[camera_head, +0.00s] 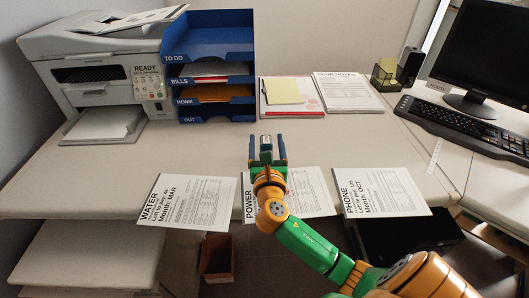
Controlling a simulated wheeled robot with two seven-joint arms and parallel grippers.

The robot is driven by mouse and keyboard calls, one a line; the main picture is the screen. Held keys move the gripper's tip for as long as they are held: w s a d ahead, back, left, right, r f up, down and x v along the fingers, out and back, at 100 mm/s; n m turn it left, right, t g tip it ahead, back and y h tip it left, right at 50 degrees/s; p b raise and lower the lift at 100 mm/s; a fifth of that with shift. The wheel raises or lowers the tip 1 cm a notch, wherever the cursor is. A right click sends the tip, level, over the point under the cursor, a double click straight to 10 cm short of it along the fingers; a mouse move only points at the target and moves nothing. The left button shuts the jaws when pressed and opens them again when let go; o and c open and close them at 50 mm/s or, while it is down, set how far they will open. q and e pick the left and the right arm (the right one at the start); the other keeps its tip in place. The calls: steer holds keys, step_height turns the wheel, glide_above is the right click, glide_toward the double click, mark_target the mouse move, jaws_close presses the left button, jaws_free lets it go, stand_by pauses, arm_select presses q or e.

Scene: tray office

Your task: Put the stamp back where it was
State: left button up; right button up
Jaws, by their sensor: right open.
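My right gripper (267,152) reaches over the desk from the bottom right, with its blue fingers apart, pointing to the back of the desk. A small upright object with a grey top and a dark green lower part, apparently the stamp (266,142), shows between the fingers. I cannot tell whether it touches either finger. The power bill (308,191) lies partly under my right wrist. The water bill (187,202) lies to its left and the phone bill (381,192) to its right. My left gripper is not in view.
A blue tray stack (213,63) with labelled levels stands at the back, beside a printer (98,75). Papers with a yellow note (284,91) lie right of the stack. A keyboard (462,125) and monitor (489,52) are at right. The desk around the gripper is clear.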

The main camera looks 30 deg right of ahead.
mark_target(266, 139)
jaws_close()
stand_by(0.3)
step_height(266, 139, up, 3)
steer(key=shift+w+r+p, duration=0.1)
steer(key=shift+r+p, duration=0.1)
steer(key=shift+p, duration=0.8)
steer(key=s+a+r+p, duration=1.3)
steer(key=s+r+p, duration=0.1)
steer(key=s, duration=0.3)
steer(key=shift+a+r+n+p, duration=0.3)
steer(key=shift+a+r+p, duration=0.1)
steer(key=shift+r, duration=0.4)
